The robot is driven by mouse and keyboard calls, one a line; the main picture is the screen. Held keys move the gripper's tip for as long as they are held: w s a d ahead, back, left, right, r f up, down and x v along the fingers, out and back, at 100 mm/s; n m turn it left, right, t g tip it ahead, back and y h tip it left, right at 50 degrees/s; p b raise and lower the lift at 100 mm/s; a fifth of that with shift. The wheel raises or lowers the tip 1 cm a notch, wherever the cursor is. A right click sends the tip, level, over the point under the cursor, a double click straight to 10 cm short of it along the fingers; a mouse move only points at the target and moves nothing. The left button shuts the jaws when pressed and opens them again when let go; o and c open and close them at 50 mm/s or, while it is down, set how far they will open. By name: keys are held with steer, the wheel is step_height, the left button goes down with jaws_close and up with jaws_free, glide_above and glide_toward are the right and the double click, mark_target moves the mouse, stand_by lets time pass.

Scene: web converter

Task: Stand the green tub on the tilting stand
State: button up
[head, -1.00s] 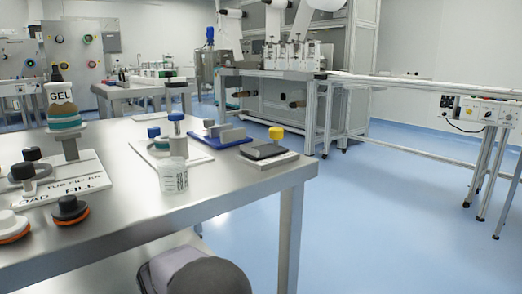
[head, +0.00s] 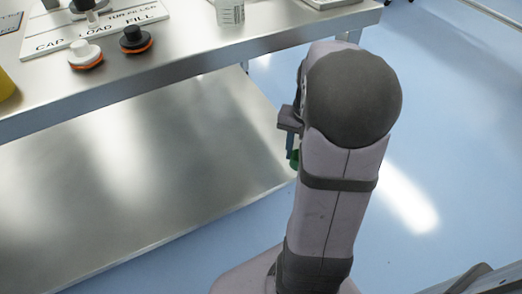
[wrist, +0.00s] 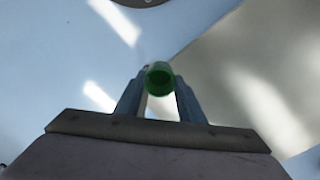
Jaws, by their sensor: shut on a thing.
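My gripper (wrist: 158,92) is shut on the green tub (wrist: 160,76), which sits between the two fingertips in the wrist view. In the head view my gripper (head: 290,150) is mostly hidden behind my arm, and only a small bit of the green tub (head: 294,159) shows. It is held out beside the table, at a height I cannot tell exactly. The tilting stand cannot be clearly made out now; only the near edge of a pale plate (head: 326,4) shows at the top of the head view.
The steel table (head: 185,62) has a lower shelf (head: 130,170). On its top are a white measuring cup (head: 230,12), a labelled board (head: 100,34), a white knob with orange base (head: 85,55) and a black one (head: 135,40). Blue floor (head: 450,130) is open at right.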

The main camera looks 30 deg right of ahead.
steer(key=s+d+r+m+p, duration=0.3)
steer(key=s+d+r+p, duration=0.7)
steer(key=r, duration=0.4)
steer(key=s+d+r+m+p, duration=0.2)
steer(key=s+d+r+p, duration=0.6)
steer(key=s+d+r, duration=0.45)
steer(key=w+a+r+n+p, duration=0.35)
steer(key=w+r+p, duration=0.45)
steer(key=r+p, duration=0.65)
steer(key=w+a+r+n+p, duration=0.5)
steer(key=w+a+r+p, duration=0.3)
steer(key=p, duration=0.7)
steer(key=w+a+r+n+p, duration=0.55)
steer(key=w+p, duration=0.45)
steer(key=p, duration=0.5)
steer(key=shift+w+d+f+n+p, duration=0.15)
steer(key=shift+w+f+n, duration=0.2)
steer(key=shift+w+n, duration=0.95)
steer(key=shift+w+d+f+n+p, duration=0.15)
steer(key=shift+w+f+n, duration=0.3)
steer(key=shift+n, duration=1.5)
steer(key=shift+w+d+f+n+p, duration=0.15)
steer(key=shift+w+f+n, duration=0.15)
steer(key=shift+w+n, duration=1)
